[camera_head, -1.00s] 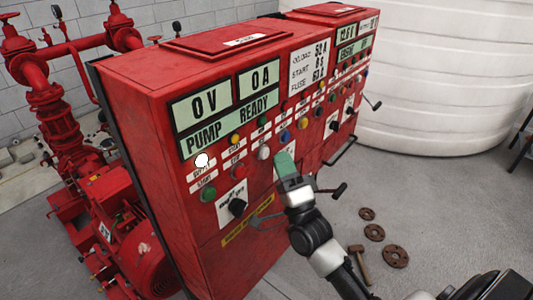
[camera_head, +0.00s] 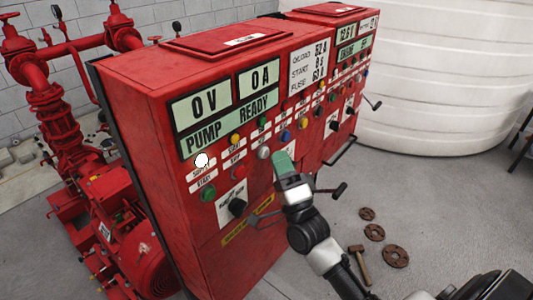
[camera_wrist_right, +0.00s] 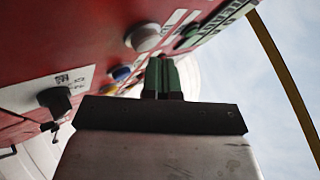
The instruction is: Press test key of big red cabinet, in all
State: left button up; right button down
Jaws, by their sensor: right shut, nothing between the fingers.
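The big red cabinet (camera_head: 215,95) fills the middle of the head view, its sloping panel carrying rows of coloured buttons. My right gripper (camera_head: 280,158) is shut and empty, its green fingertips at the panel face just right of the white button (camera_head: 263,152). The blue button (camera_head: 285,136) is just above the fingertips. In the right wrist view, the shut green fingers (camera_wrist_right: 162,75) point between a pale round button (camera_wrist_right: 147,36) and a blue button (camera_wrist_right: 121,73). I cannot tell whether they touch anything. The small labels are too blurred to tell which is the test key. My left gripper is not in view.
A black rotary knob (camera_head: 237,206) and a lever (camera_head: 268,216) stick out near my right gripper. Red pump pipework (camera_head: 65,130) stands left of the cabinet. A white tank (camera_head: 430,80) stands behind right. A hammer (camera_head: 361,264) and rusty discs (camera_head: 395,256) lie on the floor.

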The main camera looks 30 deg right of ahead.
jog(key=shift+w+a, duration=0.2)
jog(key=shift+w, duration=0.3)
dwell(0.7)
jog(key=shift+s, duration=0.15)
jog(key=shift+s+d, duration=0.3)
jog(key=shift+s, duration=0.35)
jog(key=s, duration=0.1)
jog(key=s+d, duration=0.1)
jog(key=s, duration=0.1)
jog(key=s+d, duration=0.1)
jog(key=shift+s+p, duration=0.25)
jog(key=shift+p, duration=0.05)
jog(key=shift+f, duration=0.1)
dwell(0.8)
